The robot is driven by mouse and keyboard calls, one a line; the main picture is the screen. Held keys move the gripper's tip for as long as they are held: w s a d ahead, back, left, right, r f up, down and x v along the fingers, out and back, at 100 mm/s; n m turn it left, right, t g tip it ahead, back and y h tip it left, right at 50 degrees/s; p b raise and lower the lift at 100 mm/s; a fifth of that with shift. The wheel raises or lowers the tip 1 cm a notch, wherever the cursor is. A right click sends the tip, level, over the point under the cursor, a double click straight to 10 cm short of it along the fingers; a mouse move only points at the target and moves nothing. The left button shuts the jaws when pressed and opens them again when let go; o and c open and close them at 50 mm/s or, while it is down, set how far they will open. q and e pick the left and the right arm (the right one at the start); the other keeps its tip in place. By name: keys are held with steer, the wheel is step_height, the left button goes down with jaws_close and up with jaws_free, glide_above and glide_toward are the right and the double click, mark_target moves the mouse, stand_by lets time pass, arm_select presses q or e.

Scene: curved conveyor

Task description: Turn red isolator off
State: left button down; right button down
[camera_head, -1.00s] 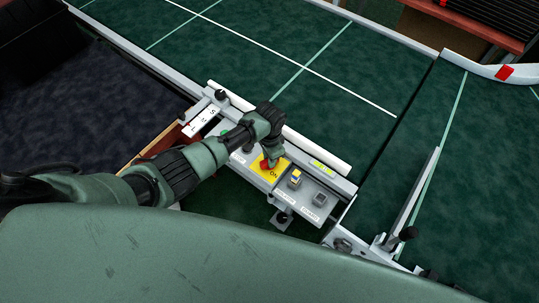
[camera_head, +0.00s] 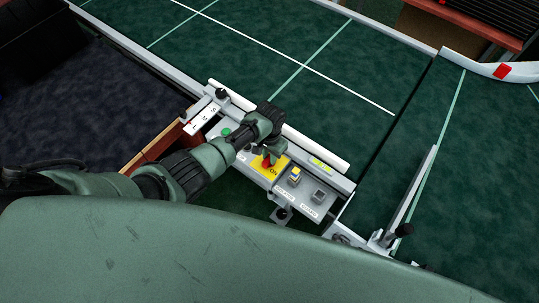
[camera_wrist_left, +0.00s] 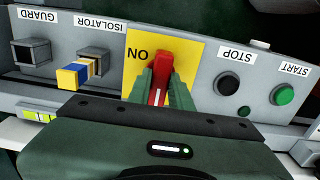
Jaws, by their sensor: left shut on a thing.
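The red isolator handle (camera_wrist_left: 160,76) sits on a yellow plate (camera_wrist_left: 190,52) marked ON, on a grey control panel. In the head view the red handle (camera_head: 266,163) shows in part beside my gripper, with the yellow plate (camera_head: 276,171) behind it. My left gripper (camera_wrist_left: 160,92) is shut on the red handle, one green finger on each side. In the wrist view the handle's long side runs up and down the picture. The ON label (camera_wrist_left: 138,53) is beside it. My right gripper is not in view.
The panel also holds a green START button (camera_wrist_left: 284,95), a black STOP button (camera_wrist_left: 228,84), a blue-yellow key-like part (camera_wrist_left: 78,74) by the ISOLATOR label and a square GUARD socket (camera_wrist_left: 29,53). The green conveyor (camera_head: 240,60) lies behind the panel.

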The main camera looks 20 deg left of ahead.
arm_select(q)
steer(key=c, duration=1.3)
jaws_free()
steer(key=shift+r, duration=0.1)
steer(key=shift+r, duration=3.8)
